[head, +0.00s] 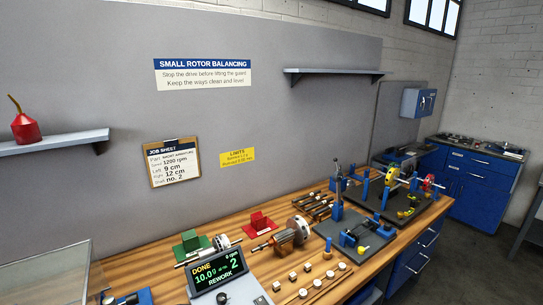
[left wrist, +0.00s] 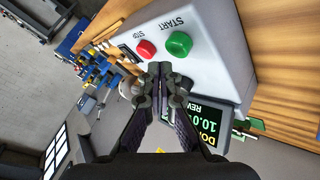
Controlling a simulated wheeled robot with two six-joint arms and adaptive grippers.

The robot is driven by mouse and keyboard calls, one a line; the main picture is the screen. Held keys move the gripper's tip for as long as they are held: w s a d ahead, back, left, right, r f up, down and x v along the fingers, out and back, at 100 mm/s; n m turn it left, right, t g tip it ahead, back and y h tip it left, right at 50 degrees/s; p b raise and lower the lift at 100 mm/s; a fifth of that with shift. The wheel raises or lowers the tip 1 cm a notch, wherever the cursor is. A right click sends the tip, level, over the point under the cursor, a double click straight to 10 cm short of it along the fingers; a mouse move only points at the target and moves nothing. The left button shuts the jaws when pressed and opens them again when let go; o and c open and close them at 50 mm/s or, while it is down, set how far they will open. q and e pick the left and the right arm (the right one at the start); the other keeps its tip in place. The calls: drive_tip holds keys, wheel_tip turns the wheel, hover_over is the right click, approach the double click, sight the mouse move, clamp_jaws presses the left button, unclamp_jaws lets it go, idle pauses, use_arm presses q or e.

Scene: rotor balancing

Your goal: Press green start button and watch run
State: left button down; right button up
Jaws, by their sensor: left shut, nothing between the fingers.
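The green start button (left wrist: 179,43) sits on the light grey control box (left wrist: 215,60) in the left wrist view, beside the red stop button (left wrist: 146,49). My left gripper (left wrist: 160,72) is shut and empty; its tips appear just below the two buttons in the picture. I cannot tell whether they touch the box. The display (head: 217,271) in the head view reads DONE, 0 rpm, a figure starting 10.0, a large 2 and REWORK. It also shows partly in the left wrist view (left wrist: 210,122). My right gripper is in neither view.
Small weights and rods lie to the right. Blue fixtures stand farther right. A job sheet (head: 173,163) hangs on the wall.

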use_arm(q)
drive_tip(key=shift+f, duration=0.15)
drive_tip(key=shift+f, duration=0.3)
idle(0.3)
